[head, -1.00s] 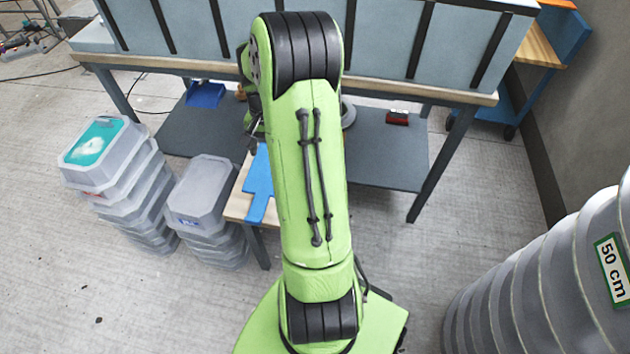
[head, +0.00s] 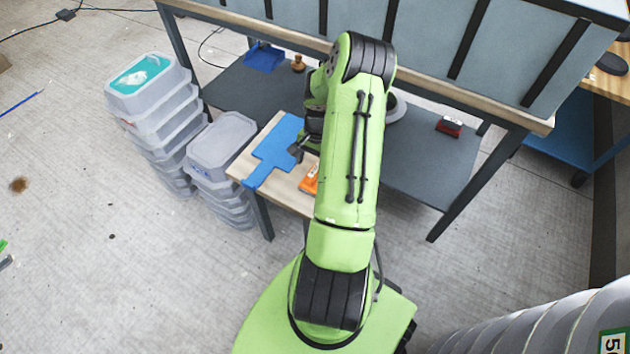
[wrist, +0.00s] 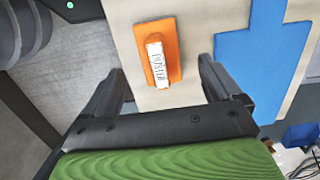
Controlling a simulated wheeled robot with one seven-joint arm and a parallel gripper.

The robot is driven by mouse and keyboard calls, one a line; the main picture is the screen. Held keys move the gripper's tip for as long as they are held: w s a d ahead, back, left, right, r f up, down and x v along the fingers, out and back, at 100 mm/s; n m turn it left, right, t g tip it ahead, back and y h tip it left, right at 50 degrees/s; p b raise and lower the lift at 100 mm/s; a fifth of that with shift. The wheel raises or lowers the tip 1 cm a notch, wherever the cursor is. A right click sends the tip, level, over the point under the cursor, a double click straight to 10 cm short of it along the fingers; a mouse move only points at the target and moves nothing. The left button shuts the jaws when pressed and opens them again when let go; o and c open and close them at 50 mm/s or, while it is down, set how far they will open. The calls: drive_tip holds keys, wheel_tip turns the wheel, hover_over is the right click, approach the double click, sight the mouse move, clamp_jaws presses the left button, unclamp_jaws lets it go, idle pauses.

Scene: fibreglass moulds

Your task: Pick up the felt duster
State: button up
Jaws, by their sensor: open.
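The felt duster (wrist: 172,48) is an orange block with a white strip lettered DUSTER. It lies on a pale wooden tabletop (wrist: 119,14), and part of it shows in the head view (head: 309,181) beside my arm, which hides the rest. My gripper (wrist: 163,82) is open and empty in the wrist view, its two fingers apart on either side of the duster's lower end in the picture. I cannot tell the height between them. In the head view my gripper (head: 298,150) is partly hidden at the small table.
A blue flat piece (head: 277,147) lies on the small table left of the duster. Stacked grey tubs (head: 218,150) stand close left of it, with a taller stack (head: 150,90) beyond. A large workbench (head: 440,88) with a dark lower shelf (head: 420,160) stands behind.

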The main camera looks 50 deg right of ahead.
sight(315, 170)
drive_tip(key=f, duration=0.1)
drive_tip(key=f+b, duration=0.1)
drive_tip(key=f, duration=0.1)
drive_tip(key=f+b, duration=0.1)
drive_tip(key=f, duration=0.1)
drive_tip(key=shift+s+a+f, duration=0.1)
drive_tip(key=shift+a+f, duration=0.15)
drive_tip(key=shift+a, duration=0.05)
drive_tip(key=shift+r, duration=0.1)
drive_tip(key=shift+c, duration=0.4)
drive_tip(key=c, duration=1)
drive_tip(key=shift+r, duration=0.15)
drive_tip(key=shift+c, duration=0.2)
wheel_tip(315, 170, up, 10)
drive_tip(key=p, duration=0.3)
